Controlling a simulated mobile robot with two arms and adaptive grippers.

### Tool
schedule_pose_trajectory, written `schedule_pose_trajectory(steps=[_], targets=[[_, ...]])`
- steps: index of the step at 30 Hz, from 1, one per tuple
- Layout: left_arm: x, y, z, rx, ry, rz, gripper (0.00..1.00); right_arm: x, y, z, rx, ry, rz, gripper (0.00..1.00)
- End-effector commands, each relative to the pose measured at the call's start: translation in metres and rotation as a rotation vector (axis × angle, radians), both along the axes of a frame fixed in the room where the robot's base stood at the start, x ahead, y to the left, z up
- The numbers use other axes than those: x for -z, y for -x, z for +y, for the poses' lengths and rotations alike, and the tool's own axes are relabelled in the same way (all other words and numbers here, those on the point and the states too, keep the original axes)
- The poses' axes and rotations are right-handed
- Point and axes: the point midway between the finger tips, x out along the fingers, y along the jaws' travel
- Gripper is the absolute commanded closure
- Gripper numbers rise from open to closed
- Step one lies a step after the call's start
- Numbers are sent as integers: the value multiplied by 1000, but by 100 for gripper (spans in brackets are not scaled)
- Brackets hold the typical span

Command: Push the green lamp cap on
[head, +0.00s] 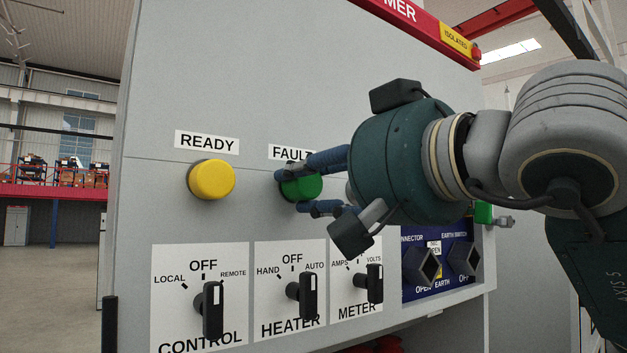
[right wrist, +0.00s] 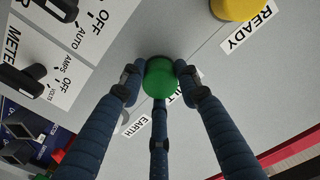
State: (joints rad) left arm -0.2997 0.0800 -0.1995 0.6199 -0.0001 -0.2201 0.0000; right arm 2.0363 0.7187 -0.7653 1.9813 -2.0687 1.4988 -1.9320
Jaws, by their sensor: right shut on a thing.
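The green lamp cap (head: 303,186) is at the panel below the FAULT label, to the right of the yellow READY lamp. My right gripper (head: 293,190) is shut on the cap, with blue fingers above and below it in the head view. In the right wrist view the green cap (right wrist: 158,80) sits between the fingertips, its face towards the camera and a dark edge behind it. The cap is close to or against the panel; I cannot tell whether it is fully seated. My left gripper is not in view.
The yellow READY lamp (head: 211,179) is left of the cap. Below are the CONTROL (head: 211,308), HEATER (head: 304,295) and METER (head: 373,283) rotary switches, which stick out. A blue earth-switch panel (head: 445,285) is at lower right. The panel above the lamps is clear.

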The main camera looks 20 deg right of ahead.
Motion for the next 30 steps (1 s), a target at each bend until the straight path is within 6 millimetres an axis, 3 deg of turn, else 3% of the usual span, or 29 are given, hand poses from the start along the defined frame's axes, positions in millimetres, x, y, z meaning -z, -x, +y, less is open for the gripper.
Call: schedule_pose_trajectory(steps=[1, 2, 4, 5, 17, 30], targets=[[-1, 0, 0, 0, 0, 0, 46, 0, -1, 1, 0, 0, 1, 83], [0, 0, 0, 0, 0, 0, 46, 0, -1, 0, 0, 0, 0, 62], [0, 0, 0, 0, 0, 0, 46, 0, -1, 0, 0, 0, 0, 48], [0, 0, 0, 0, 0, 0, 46, 0, -1, 0, 0, 0, 0, 46], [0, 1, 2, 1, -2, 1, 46, -1, 9, -3, 0, 0, -2, 46], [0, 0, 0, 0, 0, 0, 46, -1, 89, -33, 1, 0, -4, 46]])
